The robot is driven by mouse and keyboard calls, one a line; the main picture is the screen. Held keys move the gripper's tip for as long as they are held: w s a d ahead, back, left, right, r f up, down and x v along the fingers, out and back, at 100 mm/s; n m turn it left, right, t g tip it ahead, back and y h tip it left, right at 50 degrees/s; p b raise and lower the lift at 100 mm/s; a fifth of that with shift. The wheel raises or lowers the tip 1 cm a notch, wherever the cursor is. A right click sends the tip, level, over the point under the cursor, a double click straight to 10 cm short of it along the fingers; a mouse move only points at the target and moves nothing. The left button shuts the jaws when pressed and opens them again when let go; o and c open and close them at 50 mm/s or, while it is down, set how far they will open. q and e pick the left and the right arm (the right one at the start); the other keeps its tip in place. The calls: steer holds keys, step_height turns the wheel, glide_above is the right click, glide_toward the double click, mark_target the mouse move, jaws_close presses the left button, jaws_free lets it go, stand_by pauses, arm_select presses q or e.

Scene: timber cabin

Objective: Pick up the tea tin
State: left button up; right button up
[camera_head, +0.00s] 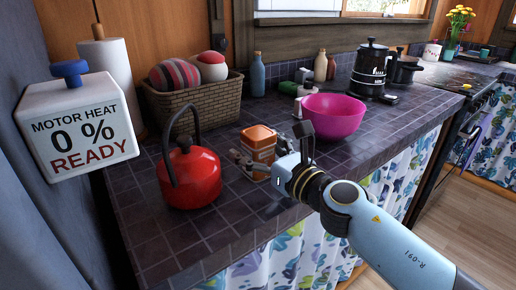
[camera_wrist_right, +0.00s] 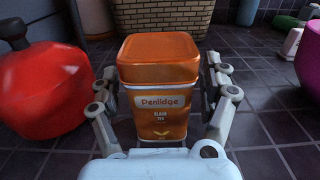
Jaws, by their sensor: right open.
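The tea tin (camera_head: 258,150) is orange with a cream label band and stands upright on the dark tiled counter. In the right wrist view the tin (camera_wrist_right: 160,88) fills the middle, with "Penlidge Black Tea" on its front. My right gripper (camera_head: 263,160) is at the tin, coming in from the right. In the right wrist view its two fingers (camera_wrist_right: 161,100) stand open, one on each side of the tin. A narrow gap seems to show beside the tin, but I cannot tell whether a finger touches it. My left gripper is not in view.
A red kettle (camera_head: 190,177) stands close to the left of the tin. A wicker basket (camera_head: 200,108) is behind it. A pink bowl (camera_head: 334,115) stands to the right, near my right arm. Bare tiles (camera_head: 235,205) lie in front of the tin, towards the counter edge.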

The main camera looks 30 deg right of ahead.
steer(key=c, duration=1.5)
steer(key=shift+o, duration=0.2)
